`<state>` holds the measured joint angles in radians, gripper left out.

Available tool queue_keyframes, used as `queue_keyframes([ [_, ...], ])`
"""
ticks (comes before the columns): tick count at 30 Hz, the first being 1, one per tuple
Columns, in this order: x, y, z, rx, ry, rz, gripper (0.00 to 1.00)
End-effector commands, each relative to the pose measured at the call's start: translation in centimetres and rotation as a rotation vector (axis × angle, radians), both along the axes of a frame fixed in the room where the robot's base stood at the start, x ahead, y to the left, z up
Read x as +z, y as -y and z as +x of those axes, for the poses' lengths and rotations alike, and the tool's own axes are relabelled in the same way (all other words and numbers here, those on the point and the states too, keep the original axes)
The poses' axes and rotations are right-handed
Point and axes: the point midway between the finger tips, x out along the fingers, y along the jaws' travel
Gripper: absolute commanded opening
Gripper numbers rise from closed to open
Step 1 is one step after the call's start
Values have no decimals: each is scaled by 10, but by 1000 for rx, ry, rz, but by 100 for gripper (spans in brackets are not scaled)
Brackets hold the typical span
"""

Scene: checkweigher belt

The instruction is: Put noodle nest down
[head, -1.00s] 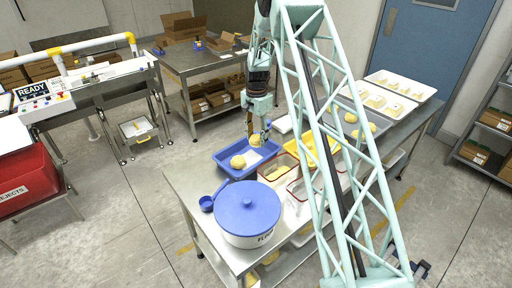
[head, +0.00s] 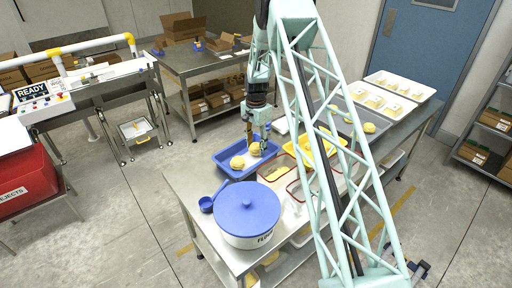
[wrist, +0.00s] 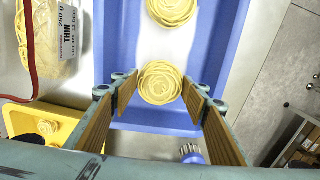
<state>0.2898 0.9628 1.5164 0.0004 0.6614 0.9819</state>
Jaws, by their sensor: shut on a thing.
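My gripper (head: 257,143) is shut on a pale yellow noodle nest (head: 257,149), low over the far right part of the blue tray (head: 226,170). In the wrist view, the held nest (wrist: 161,83) sits between the two fingertips, over the tray's white liner (wrist: 140,45) near one blue end wall. I cannot tell whether it touches the liner. A second nest (head: 237,162) lies in the same tray, apart from the held one, and shows at the top of the wrist view (wrist: 172,10).
A red-rimmed tray (head: 272,176) stands beside the blue tray, with a labelled noodle pack (wrist: 48,40). A yellow tray (wrist: 16,116) lies beyond. A blue-lidded flour tub (head: 247,214) and a blue scoop (head: 206,203) stand at the table's front.

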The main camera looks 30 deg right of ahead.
Motion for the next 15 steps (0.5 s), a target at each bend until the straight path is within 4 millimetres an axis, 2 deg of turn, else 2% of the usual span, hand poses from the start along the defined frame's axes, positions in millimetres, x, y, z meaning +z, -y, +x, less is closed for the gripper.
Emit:
queue_keyframes([
  [15, -5, 0, 0, 0, 0, 0, 30],
])
